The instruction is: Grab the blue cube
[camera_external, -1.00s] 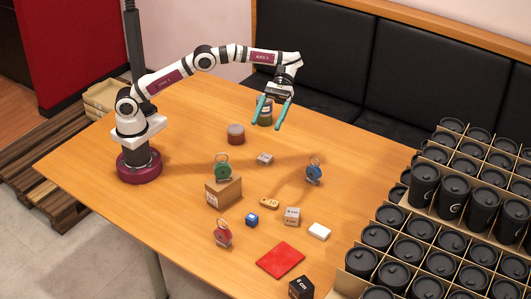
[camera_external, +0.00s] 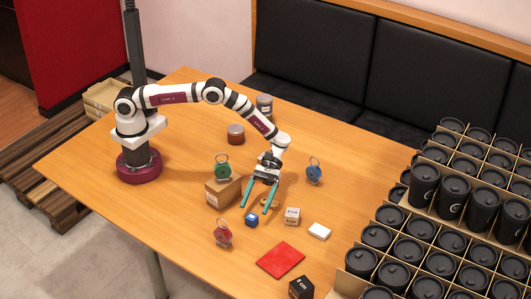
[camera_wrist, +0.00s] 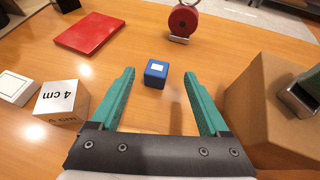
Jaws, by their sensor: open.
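The small blue cube (camera_external: 252,220) has a white patch on its top and stands on the wooden table. In the wrist view the blue cube (camera_wrist: 156,73) lies ahead of my fingertips, roughly midway between them. My gripper (camera_external: 255,211) is open and empty, with two teal fingers pointing down toward the table near the cube. In the wrist view both fingers of my gripper (camera_wrist: 159,75) are spread apart, and neither touches the cube.
A cardboard box (camera_external: 223,191) bearing a green round item (camera_external: 222,171) stands left of my gripper. A white 4 cm cube (camera_external: 292,215) stands to the right. A red round item (camera_external: 223,236) and a red flat square (camera_external: 280,260) lie nearer the front.

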